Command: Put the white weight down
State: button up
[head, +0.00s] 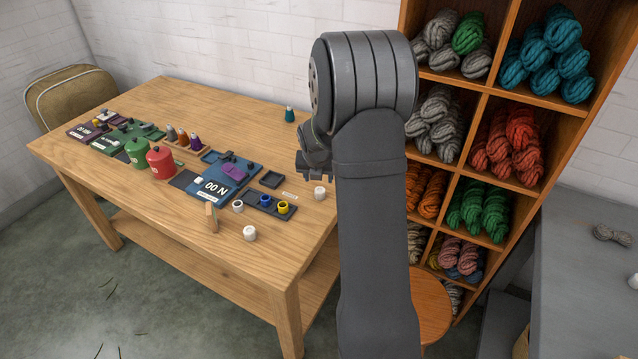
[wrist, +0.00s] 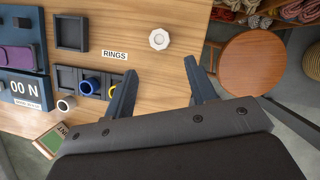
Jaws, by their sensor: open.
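A small white weight (head: 320,193) stands upright on the wooden table near its right edge, right of the "RINGS" label. In the wrist view the white weight (wrist: 159,39) has a faceted rim and lies just beyond the fingertips, roughly midway between them. My gripper (wrist: 161,60) is open with nothing between its fingers. I see bare table between the fingers and the weight; no contact shows. In the head view my arm hides most of the gripper. A second white piece (head: 249,233) stands near the table's front edge; I cannot tell whether it is also a weight.
A dark tray (wrist: 65,75) holds a blue ring (wrist: 89,86) and a yellow ring (wrist: 113,90); a white ring (wrist: 66,103) is beside them. An empty square tray (wrist: 71,46) is behind. A wool shelf (head: 490,100) and a stool (head: 432,305) stand right of the table.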

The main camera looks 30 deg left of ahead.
aim_at(320, 191)
jog(key=shift+v, duration=1.3)
jog(key=x, duration=1.2)
jog(key=shift+f, duration=0.25)
jog(key=shift+r, duration=1.45)
jog(key=shift+f, duration=0.1)
